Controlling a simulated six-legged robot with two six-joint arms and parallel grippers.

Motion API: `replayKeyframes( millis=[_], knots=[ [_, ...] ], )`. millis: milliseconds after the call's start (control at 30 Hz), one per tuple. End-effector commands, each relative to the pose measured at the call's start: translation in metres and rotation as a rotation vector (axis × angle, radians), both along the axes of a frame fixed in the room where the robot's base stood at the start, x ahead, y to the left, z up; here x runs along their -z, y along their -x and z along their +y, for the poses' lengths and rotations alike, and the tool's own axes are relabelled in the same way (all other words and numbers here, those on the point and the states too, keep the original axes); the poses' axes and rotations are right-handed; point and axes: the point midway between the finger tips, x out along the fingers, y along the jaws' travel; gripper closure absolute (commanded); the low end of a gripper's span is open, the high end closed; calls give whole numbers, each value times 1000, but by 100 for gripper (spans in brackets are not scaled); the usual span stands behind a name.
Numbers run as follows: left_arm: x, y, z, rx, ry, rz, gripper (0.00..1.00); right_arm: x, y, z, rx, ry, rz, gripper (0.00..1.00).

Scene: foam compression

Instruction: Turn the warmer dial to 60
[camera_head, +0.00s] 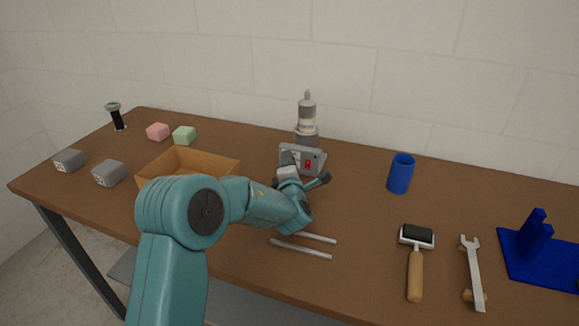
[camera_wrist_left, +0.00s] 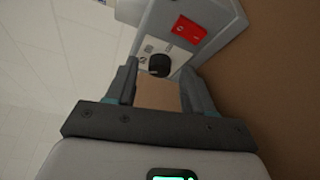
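The warmer (camera_head: 307,118) stands near the back of the table, a grey cylinder-shaped unit with a grey control box (camera_head: 317,156) in front. The box carries a red switch (camera_head: 308,164), also seen in the left wrist view (camera_wrist_left: 189,29). Its black round dial (camera_wrist_left: 159,65) sits on a white plate below the switch; its setting is too small to read. In the head view my arm hides the dial. My left gripper (camera_wrist_left: 158,75) is open, its two fingers apart with the dial in line between their tips. Contact cannot be told. My right gripper is out of view.
White rods (camera_head: 303,249) lie in front. A blue cup (camera_head: 401,174), roller (camera_head: 415,262), wrench (camera_head: 473,270) and blue stand (camera_head: 537,252) are right.

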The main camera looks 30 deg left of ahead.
Motion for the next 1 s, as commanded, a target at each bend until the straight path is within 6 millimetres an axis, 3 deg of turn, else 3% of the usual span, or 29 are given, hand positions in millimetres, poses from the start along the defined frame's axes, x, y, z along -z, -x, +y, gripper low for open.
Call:
replayKeyframes(
  millis=[200, 333, 700, 1000],
  knots=[
    [0, 2, -2, 0, 0, 0, 48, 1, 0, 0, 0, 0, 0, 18],
    [-2, 15, -11, 2, -1, -1, 48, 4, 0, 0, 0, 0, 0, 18],
    [-11, 92, -66, 4, -1, -2, 48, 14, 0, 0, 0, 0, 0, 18],
    [-16, 129, -92, 1, 1, -1, 48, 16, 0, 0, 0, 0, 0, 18]
  ],
)
